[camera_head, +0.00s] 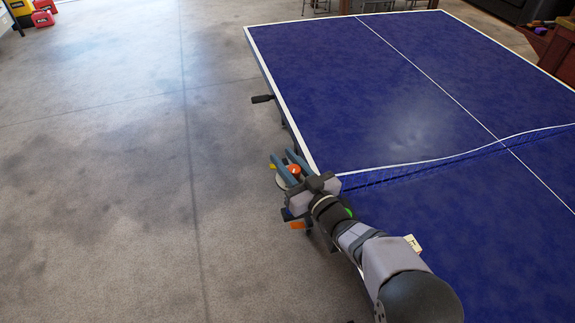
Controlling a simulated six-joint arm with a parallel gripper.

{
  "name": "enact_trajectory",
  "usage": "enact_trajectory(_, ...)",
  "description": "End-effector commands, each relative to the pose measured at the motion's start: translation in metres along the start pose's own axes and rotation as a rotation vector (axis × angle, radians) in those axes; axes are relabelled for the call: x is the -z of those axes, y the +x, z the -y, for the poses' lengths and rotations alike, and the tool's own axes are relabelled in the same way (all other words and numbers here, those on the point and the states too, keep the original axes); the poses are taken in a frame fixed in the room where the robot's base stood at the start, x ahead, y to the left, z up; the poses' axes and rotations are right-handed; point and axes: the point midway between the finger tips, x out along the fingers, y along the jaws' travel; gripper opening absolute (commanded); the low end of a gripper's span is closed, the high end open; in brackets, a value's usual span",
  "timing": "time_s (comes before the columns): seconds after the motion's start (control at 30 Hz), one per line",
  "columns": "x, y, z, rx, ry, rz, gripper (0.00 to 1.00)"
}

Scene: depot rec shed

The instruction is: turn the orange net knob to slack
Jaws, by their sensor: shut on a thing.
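The orange net knob (295,169) shows between the two blue-grey fingers of my gripper (289,166). It is at the left edge of the blue table, near the end of the net (400,174). My gripper is shut on the knob, with the fingers pointing up and left in the picture. My wrist hides part of the net clamp, and any slack or tight marking is too small to read. The net's top band sags between the table's edge and the right side of the view.
The blue table tennis table (370,90) fills the right side. A dark handle (262,99) sticks out from its left edge beyond my gripper. The concrete floor (120,180) to the left is clear. Red and yellow cases (42,18) stand far off at the top left.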

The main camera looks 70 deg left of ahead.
Motion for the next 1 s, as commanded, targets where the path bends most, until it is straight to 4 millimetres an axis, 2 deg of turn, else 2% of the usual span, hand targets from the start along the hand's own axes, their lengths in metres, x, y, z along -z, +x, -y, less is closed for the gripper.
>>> enact_trajectory(0.33,0.001,0.000,0.000,0.011,-0.002,0.001,0.04)
enact_trajectory(0.37,0.001,0.000,0.000,0.011,-0.002,0.001,0.28)
enact_trajectory(0.43,0.001,0.000,0.000,0.011,-0.002,0.001,0.45)
enact_trajectory(0.77,0.000,-0.001,0.000,0.010,-0.001,0.001,0.45)
enact_trajectory(1.0,-0.001,-0.014,-0.001,0.009,-0.001,0.002,0.45)
